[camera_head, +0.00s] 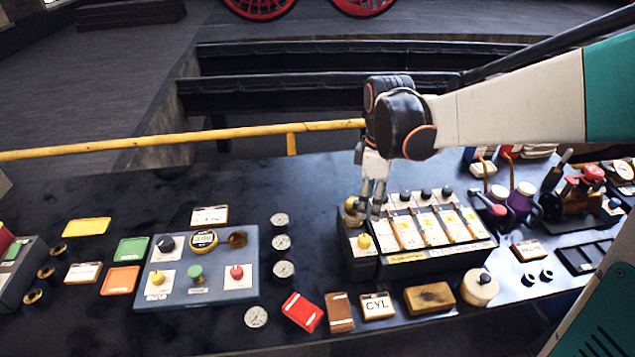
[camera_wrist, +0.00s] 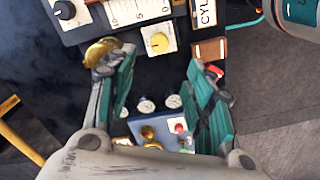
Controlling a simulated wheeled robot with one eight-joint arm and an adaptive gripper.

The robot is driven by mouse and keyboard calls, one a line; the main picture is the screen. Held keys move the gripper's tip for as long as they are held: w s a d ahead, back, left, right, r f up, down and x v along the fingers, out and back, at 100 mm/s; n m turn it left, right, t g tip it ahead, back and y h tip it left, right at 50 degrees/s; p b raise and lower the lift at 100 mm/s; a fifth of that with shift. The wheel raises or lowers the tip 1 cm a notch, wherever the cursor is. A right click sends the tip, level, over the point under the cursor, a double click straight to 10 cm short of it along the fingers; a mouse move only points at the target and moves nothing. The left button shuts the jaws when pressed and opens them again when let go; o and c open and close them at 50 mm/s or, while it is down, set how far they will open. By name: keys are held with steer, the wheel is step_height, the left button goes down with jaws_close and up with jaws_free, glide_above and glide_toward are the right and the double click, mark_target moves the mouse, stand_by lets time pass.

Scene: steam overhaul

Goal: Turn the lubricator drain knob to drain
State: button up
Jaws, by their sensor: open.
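The lubricator (camera_head: 417,262) is a dark block with a row of sight-glass panels and black knobs on top. A yellow knob (camera_head: 364,241) sits on a white plate at its left end; it also shows in the wrist view (camera_wrist: 159,43). A brass round part (camera_head: 353,204) stands behind that knob and appears beside one fingertip in the wrist view (camera_wrist: 102,50). I cannot read which knob is marked drain. My gripper (camera_head: 372,196) points down over the block's left end, open and empty. In the wrist view the yellow knob lies beyond the spread fingers (camera_wrist: 163,62).
A blue-grey panel (camera_head: 208,288) with coloured knobs lies left, with several gauges (camera_head: 282,242) between it and the lubricator. A yellow rail (camera_head: 180,139) runs behind the bench.

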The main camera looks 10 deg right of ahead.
mark_target(366, 239)
step_height(366, 239, down, 13)
steer(key=b, duration=0.3)
steer(key=shift+c, duration=0.6)
steer(key=c, duration=0.9)
